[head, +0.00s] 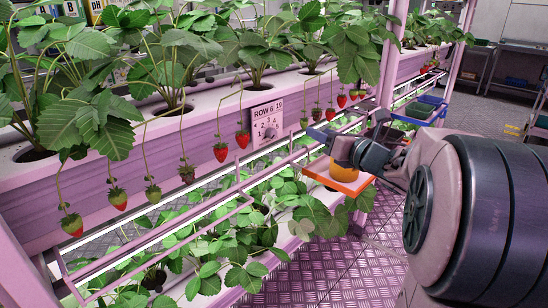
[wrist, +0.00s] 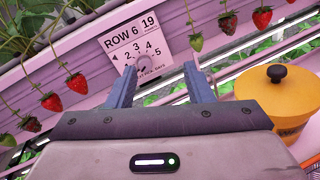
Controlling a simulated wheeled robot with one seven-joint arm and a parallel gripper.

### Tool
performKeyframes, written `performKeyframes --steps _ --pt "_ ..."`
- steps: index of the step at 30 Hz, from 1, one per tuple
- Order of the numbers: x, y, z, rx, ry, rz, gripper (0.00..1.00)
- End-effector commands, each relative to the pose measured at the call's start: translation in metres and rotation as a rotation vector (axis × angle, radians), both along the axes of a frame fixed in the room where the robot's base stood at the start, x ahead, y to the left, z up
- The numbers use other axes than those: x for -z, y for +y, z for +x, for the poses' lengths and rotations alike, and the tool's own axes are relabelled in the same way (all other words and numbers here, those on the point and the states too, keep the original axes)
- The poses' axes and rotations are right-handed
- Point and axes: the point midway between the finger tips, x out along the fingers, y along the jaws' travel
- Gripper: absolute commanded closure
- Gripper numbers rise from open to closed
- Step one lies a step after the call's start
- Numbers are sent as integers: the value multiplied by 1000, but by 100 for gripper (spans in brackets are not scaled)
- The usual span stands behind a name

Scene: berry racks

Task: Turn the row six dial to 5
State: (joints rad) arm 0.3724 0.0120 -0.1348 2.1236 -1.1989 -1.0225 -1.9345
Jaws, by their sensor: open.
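The row six dial is a small pale knob (wrist: 143,62) on a white plate (wrist: 117,41) marked "ROW 6", "19" and an arc of numbers. The plate (head: 267,114) also shows in the head view, fixed to the front of the pink planter gutter. Which number the knob points to is too small to tell. My gripper (wrist: 160,72) is open and empty, its two blue fingers pointing at the lower part of the plate, with the knob appearing between the fingertips. In the head view my gripper (head: 322,138) is right of the plate and apart from it.
Strawberries (head: 220,152) hang along the gutter on both sides of the plate. A yellow pot with a black-knobbed lid (wrist: 278,98) stands on an orange tray (head: 350,186) beside my gripper. A pink rail (head: 225,187) runs below the gutter. The aisle floor (head: 320,262) is clear.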

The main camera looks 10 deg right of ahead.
Motion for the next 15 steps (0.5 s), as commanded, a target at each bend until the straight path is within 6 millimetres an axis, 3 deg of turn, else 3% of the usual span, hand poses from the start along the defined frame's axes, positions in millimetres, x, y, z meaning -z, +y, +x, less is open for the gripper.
performKeyframes --steps 1,4,10,15 --pt "22 0 -1 -48 -34 -63 53" --pt "35 4 -7 -137 -101 -167 53" --pt "44 10 -12 -216 -164 -251 53" --pt "43 23 4 -224 -168 -254 53"
